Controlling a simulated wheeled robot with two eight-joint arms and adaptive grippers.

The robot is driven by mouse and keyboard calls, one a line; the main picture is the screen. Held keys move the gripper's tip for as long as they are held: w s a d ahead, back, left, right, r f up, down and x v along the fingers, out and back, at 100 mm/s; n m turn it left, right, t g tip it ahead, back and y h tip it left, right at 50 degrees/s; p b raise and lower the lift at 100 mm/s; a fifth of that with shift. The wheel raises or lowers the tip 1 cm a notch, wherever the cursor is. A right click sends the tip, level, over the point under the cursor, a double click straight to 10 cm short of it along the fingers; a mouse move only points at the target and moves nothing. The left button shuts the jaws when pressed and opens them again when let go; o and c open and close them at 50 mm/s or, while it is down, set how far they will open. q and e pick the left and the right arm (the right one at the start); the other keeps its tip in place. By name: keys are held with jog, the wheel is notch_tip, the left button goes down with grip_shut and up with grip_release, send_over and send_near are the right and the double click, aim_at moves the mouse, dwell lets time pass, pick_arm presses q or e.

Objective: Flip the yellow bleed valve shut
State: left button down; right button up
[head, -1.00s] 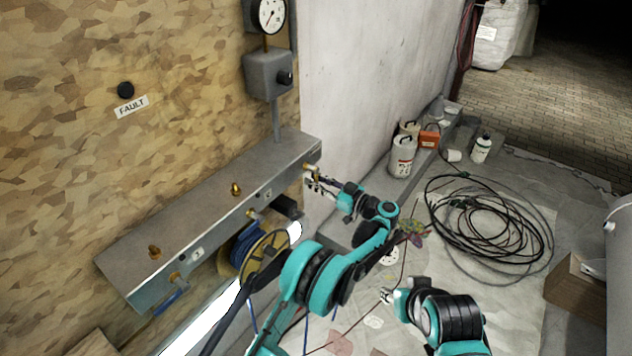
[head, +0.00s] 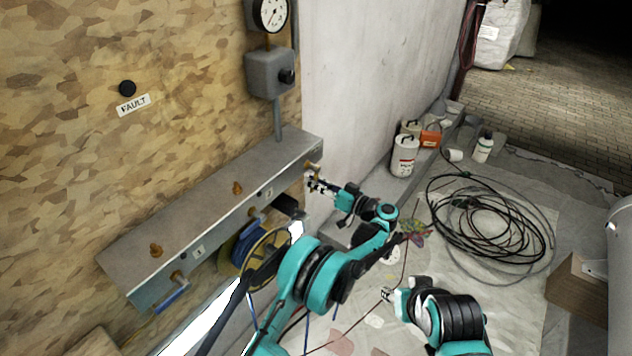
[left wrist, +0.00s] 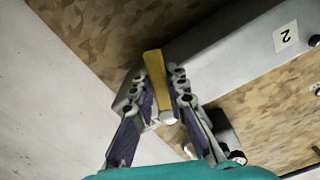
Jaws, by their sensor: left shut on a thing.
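The yellow bleed valve (head: 313,166) sits at the right end of the grey metal manifold (head: 215,205). In the left wrist view, its flat yellow lever (left wrist: 156,75) stands between my fingers. My left gripper (head: 314,180) is at that end of the manifold, and it also shows in the left wrist view (left wrist: 160,105), shut on the yellow lever. The fingers hide the lever's lower part and the valve body is hard to make out. My right gripper (head: 387,294) is low over the sheeted floor, away from the manifold; its jaws are too small to read.
A blue-handled valve (head: 173,300) is at the manifold's left end. A yellow-rimmed hose reel (head: 268,257) is below the manifold. A pressure gauge (head: 269,14) on a grey box (head: 268,74) is above. Coiled black cable (head: 490,225) lies on the floor at right.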

pick_arm(q)
jog(key=shift+s+a+r+m, duration=0.1)
jog(key=shift+s+r+m, duration=0.05)
jog(key=shift+m, duration=0.5)
jog(key=shift+s+a+r+m, duration=0.1)
jog(key=shift+s+m, duration=0.05)
jog(key=shift+m, duration=0.5)
jog(key=c, duration=1.5)
grip_release()
jog(key=v, duration=0.7)
jog(key=shift+s+d, duration=0.15)
jog(key=shift+s, duration=0.05)
